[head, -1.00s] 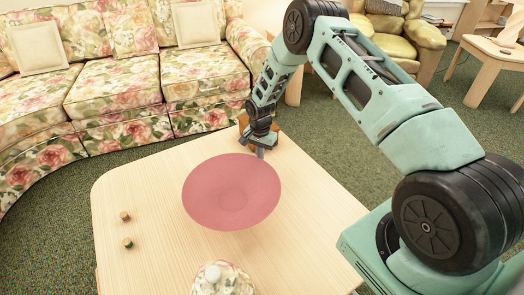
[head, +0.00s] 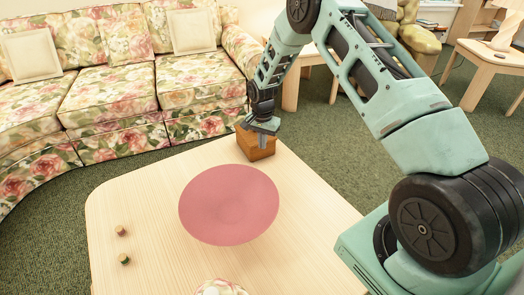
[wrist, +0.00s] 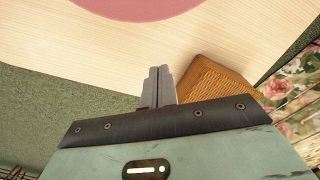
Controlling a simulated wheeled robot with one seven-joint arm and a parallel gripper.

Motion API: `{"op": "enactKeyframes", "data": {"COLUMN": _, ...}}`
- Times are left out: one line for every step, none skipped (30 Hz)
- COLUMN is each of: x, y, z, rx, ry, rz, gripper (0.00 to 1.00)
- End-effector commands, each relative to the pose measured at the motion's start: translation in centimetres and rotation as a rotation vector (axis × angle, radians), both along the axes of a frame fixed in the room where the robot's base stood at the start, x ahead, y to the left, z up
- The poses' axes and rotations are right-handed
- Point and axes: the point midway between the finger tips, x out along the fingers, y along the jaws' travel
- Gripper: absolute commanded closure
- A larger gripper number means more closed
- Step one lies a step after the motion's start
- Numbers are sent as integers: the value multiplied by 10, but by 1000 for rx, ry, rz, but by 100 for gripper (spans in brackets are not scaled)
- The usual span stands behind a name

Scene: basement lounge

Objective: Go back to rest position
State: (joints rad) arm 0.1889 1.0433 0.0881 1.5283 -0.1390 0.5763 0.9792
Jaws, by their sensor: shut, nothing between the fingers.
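My gripper (head: 261,140) is above the far edge of the wooden table (head: 150,190), in front of an orange-brown woven box (head: 258,151). In the wrist view its two grey fingers (wrist: 159,88) are together with nothing between them. The box also shows in the wrist view (wrist: 215,83), just right of the fingers; I cannot tell whether they touch it. My arm reaches from the right side of the head view over the table's far right corner.
A pink round plate (head: 229,205) lies mid-table. Two small corks or caps (head: 124,259) sit at the left. A patterned lidded item (head: 218,288) is cut off at the near edge. A floral sofa (head: 110,95) stands behind, a side table (head: 490,65) at far right.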

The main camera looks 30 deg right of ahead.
Motion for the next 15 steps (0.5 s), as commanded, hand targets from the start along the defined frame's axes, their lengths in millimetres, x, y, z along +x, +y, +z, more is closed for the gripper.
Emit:
{"op": "enactKeyframes", "data": {"x": 0, "y": 0, "z": 8, "rx": -1, "ry": -1, "rz": 1, "gripper": 100}}
{"op": "enactKeyframes", "data": {"x": 0, "y": 0, "z": 11, "rx": -1, "ry": -1, "rz": 1, "gripper": 100}}
{"op": "enactKeyframes", "data": {"x": 0, "y": 0, "z": 14, "rx": -1, "ry": -2, "rz": 2, "gripper": 100}}
{"op": "enactKeyframes", "data": {"x": 0, "y": 0, "z": 16, "rx": -1, "ry": -2, "rz": 2, "gripper": 100}}
{"op": "enactKeyframes", "data": {"x": 0, "y": 0, "z": 18, "rx": -2, "ry": -1, "rz": 2, "gripper": 100}}
{"op": "enactKeyframes", "data": {"x": 0, "y": 0, "z": 19, "rx": -1, "ry": -1, "rz": 2, "gripper": 100}}
{"op": "enactKeyframes", "data": {"x": 0, "y": 0, "z": 20, "rx": -1, "ry": -1, "rz": 2, "gripper": 100}}
{"op": "enactKeyframes", "data": {"x": 0, "y": 0, "z": 20, "rx": -1, "ry": 0, "rz": 2, "gripper": 100}}
{"op": "enactKeyframes", "data": {"x": 0, "y": 0, "z": 20, "rx": -1, "ry": 1, "rz": 1, "gripper": 100}}
{"op": "enactKeyframes", "data": {"x": 0, "y": 0, "z": 20, "rx": -1, "ry": 1, "rz": 1, "gripper": 100}}
{"op": "enactKeyframes", "data": {"x": 0, "y": 0, "z": 20, "rx": -1, "ry": 1, "rz": 1, "gripper": 100}}
{"op": "enactKeyframes", "data": {"x": 0, "y": 0, "z": 20, "rx": -1, "ry": 1, "rz": 1, "gripper": 100}}
{"op": "enactKeyframes", "data": {"x": 0, "y": 2, "z": 22, "rx": 1, "ry": -1, "rz": 7, "gripper": 100}}
{"op": "enactKeyframes", "data": {"x": -1, "y": 5, "z": 25, "rx": 2, "ry": -1, "rz": 15, "gripper": 100}}
{"op": "enactKeyframes", "data": {"x": -1, "y": 11, "z": 30, "rx": 6, "ry": -3, "rz": 31, "gripper": 100}}
